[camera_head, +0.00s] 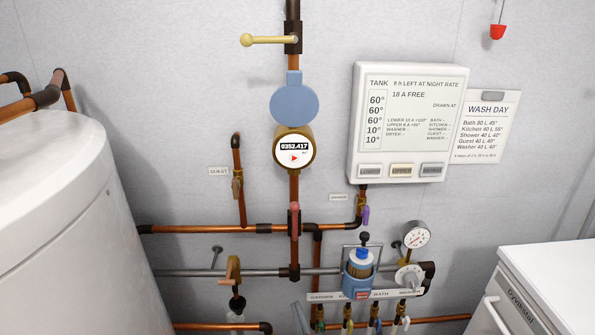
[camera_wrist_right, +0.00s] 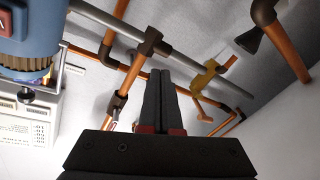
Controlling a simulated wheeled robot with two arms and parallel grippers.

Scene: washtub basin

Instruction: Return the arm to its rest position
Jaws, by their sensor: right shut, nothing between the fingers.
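My right gripper (camera_wrist_right: 160,75) shows in the right wrist view. Its two dark fingers lie together, shut, with nothing held between them. They point toward the wall pipes, with the copper and grey pipes beyond the tips; I cannot tell the exact gap. In the head view I cannot clearly make out the right gripper among the pipework at the lower edge. My left gripper is in neither view.
A blue-bodied pump (camera_head: 359,271) stands among pipes and valves; a blue body (camera_wrist_right: 25,35) is close in the wrist view. A white tank (camera_head: 60,220) stands left, a white appliance (camera_head: 555,285) right. A white control panel (camera_head: 408,125) hangs on the wall.

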